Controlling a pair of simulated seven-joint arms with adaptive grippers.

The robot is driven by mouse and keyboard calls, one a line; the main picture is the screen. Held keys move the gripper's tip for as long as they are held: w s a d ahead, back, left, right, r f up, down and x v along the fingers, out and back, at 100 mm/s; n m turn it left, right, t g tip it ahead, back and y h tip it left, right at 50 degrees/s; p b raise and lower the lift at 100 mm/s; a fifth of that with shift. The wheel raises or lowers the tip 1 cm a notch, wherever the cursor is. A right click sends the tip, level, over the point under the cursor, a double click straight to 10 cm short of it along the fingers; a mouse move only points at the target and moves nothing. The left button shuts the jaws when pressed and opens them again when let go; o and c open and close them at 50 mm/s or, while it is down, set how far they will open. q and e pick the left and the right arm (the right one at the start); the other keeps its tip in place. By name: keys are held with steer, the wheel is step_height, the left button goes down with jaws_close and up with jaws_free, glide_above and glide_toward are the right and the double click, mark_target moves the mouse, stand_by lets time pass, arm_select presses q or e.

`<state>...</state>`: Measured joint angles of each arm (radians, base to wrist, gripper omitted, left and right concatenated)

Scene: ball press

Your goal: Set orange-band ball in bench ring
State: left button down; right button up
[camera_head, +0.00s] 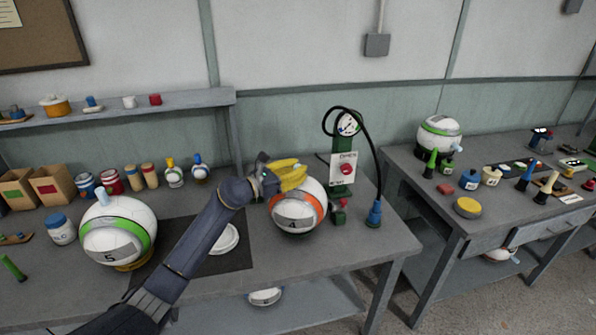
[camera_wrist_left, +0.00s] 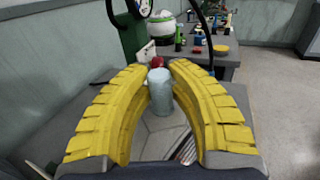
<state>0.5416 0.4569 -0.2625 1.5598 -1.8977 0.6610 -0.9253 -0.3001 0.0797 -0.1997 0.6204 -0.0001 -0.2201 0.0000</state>
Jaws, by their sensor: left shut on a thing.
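The orange-band ball (camera_head: 299,214), white with a 4 on a grey patch, is at the right part of the near bench. My left gripper (camera_head: 289,172) is over its top, yellow fingers shut on the ball's pale blue knob (camera_wrist_left: 160,92), which shows between them in the left wrist view. Whether the ball touches the bench is unclear. A white round ring or dish (camera_head: 225,239) lies on the dark mat, partly behind my left arm; I cannot tell if it is the bench ring. My right gripper is out of view.
A green-band ball (camera_head: 118,231) sits on a yellow ring (camera_head: 134,265) at left. A green pump stand (camera_head: 341,160) with a black hose and a blue-based fitting (camera_head: 374,213) stands right of the orange-band ball. Jars and boxes line the back left. Another bench (camera_head: 430,195) is at right.

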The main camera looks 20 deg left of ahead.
arm_select(q)
steer(key=shift+f, duration=0.15)
steer(key=shift+f, duration=0.25)
steer(key=c, duration=1.3)
jaws_free()
steer(key=shift+o, duration=0.2)
steer(key=shift+r, duration=0.2)
steer(key=shift+s+a, duration=0.25)
steer(key=v, duration=1.1)
steer(key=shift+s, duration=0.15)
steer(key=shift+a+r, duration=0.1)
